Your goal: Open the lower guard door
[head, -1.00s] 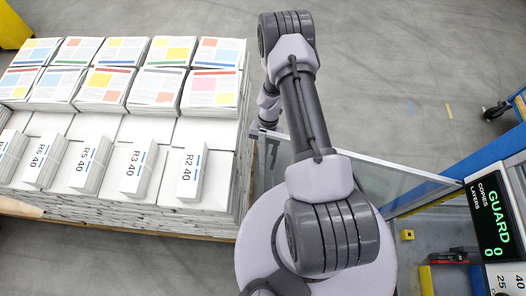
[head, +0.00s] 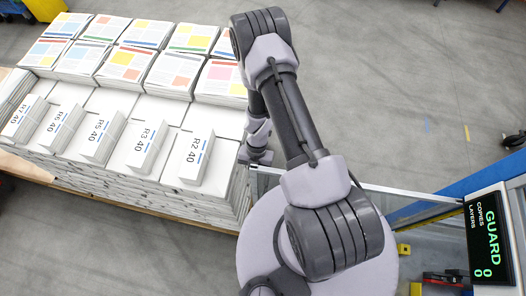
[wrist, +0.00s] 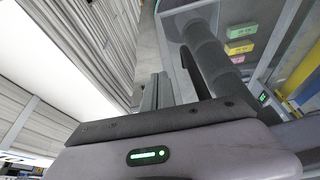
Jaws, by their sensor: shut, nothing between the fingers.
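The guard door is a clear panel with a light metal frame; its top rail (head: 405,193) runs in the head view from beside the pallet stack to the post with the display. It stands out from the machine, at an angle. My gripper (head: 256,154) is at the rail's left end, partly hidden by my arm. In the wrist view my gripper (wrist: 157,92) has its fingers shut and empty, close beside the door's frame edge (wrist: 185,10). A dark upright bar there, perhaps the handle, is close to the fingers; contact cannot be told.
A tall stack of newspapers (head: 160,95) on a pallet fills the left, close to my gripper. A display reading GUARD (head: 487,240) stands at the right. Coloured boxes (wrist: 242,30) show through the panel. Grey floor (head: 390,90) is open at the upper right.

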